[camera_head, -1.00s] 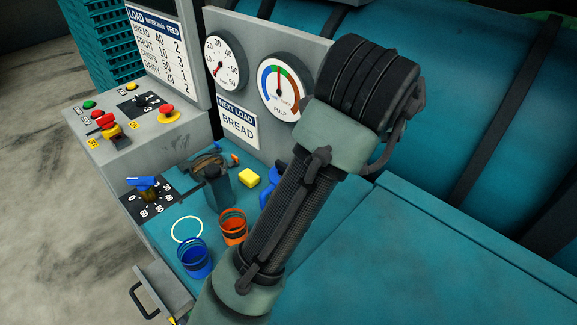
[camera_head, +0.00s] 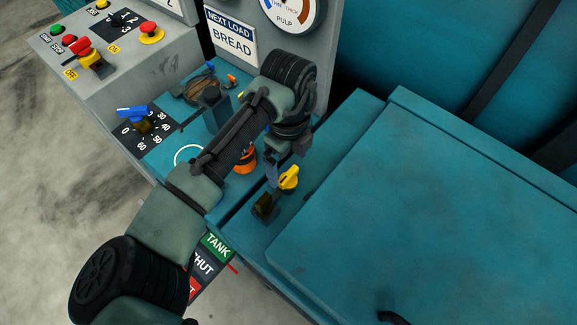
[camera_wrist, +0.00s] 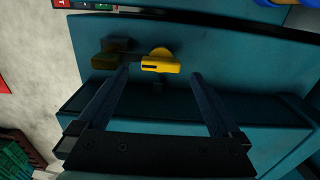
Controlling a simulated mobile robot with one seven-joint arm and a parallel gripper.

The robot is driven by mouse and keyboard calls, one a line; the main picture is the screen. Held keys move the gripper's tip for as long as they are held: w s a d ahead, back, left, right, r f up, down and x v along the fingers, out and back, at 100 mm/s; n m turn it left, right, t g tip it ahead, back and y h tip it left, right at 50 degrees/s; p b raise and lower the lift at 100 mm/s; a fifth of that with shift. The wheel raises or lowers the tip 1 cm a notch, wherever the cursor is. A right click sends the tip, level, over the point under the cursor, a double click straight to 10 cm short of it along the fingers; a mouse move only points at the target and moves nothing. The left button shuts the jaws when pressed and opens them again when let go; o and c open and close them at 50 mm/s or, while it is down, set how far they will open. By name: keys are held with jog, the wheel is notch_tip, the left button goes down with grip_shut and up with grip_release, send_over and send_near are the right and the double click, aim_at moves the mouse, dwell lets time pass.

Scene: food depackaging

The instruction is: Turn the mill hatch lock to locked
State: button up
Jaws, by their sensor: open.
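The yellow lock handle (camera_head: 289,177) sits on the teal ledge left of the big teal hatch lid (camera_head: 430,190). In the wrist view the yellow handle (camera_wrist: 160,64) lies crosswise, just beyond and between my fingertips. A dark block (camera_head: 265,207) stands beside it, and it also shows in the wrist view (camera_wrist: 112,52). My gripper (camera_wrist: 161,76) is open and empty, its two fingers pointing at the handle with a gap to it. In the head view my gripper (camera_head: 272,172) is partly hidden by my wrist and close to the handle.
A control box with buttons (camera_head: 150,32) and a blue-handled dial (camera_head: 135,115) stand to the left. An orange cup (camera_head: 245,160) is behind my forearm. A green TANK label (camera_head: 216,246) is at the ledge's front. The hatch lid top is clear.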

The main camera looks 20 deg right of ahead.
aim_at(288, 174)
jog(key=shift+f, duration=1.8)
grip_shut()
